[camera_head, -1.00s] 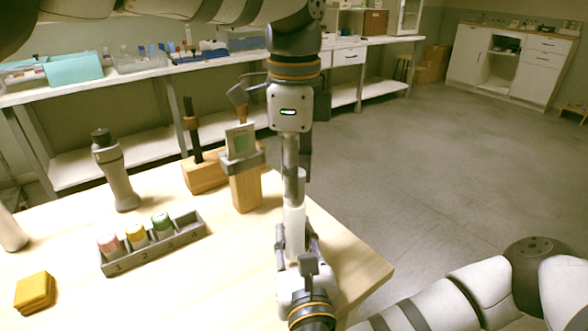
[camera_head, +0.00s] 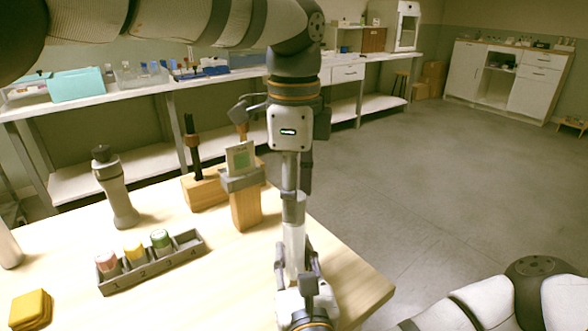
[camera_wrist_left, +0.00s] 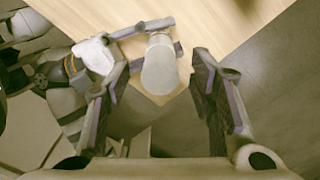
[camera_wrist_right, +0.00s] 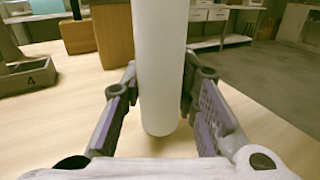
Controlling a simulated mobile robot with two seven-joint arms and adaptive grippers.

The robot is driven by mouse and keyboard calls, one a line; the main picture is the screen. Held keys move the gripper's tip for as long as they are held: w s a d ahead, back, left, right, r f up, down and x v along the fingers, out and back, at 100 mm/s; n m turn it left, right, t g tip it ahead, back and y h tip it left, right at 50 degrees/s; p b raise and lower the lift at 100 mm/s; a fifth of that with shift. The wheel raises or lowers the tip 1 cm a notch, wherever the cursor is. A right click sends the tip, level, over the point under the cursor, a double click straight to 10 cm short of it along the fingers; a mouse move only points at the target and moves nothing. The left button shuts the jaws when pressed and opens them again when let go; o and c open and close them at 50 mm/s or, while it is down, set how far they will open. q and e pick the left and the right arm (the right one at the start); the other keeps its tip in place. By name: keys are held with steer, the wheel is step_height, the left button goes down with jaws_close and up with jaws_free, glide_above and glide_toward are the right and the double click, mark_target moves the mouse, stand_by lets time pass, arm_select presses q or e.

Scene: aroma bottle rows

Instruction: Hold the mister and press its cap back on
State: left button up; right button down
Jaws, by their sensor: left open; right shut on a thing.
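The mister (camera_head: 294,246) is a white upright cylinder near the table's right corner. My right gripper (camera_head: 297,264) is shut around its body; the right wrist view shows the white body (camera_wrist_right: 160,70) between the fingers. A greyer section (camera_head: 293,209), seemingly the cap, tops the cylinder in line with it; I cannot tell whether it is fully seated. My left gripper (camera_head: 297,188) points down above it. In the left wrist view its jaws (camera_wrist_left: 160,62) are open on either side of a pale rounded top (camera_wrist_left: 159,76), with gaps both sides.
A grey tray (camera_head: 150,270) with numbered slots holds pink-, yellow- and green-capped bottles. A grey dark-topped bottle (camera_head: 117,190), wooden blocks (camera_head: 245,208) and a yellow pad (camera_head: 30,309) stand around it. The table's right edge is close to the mister.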

arm_select(q)
step_height(320, 180, up, 11)
arm_select(e)
steer(key=c, duration=1.2)
jaws_free()
steer(key=shift+s, duration=0.1)
steer(key=s, duration=0.3)
steer(key=s+d, duration=0.1)
steer(key=s, duration=0.6)
steer(key=shift+s+d+f, duration=0.15)
steer(key=shift+s+d, duration=0.2)
steer(key=shift+s, duration=0.05)
steer(key=shift+s+d, duration=0.1)
steer(key=shift+s, duration=0.4)
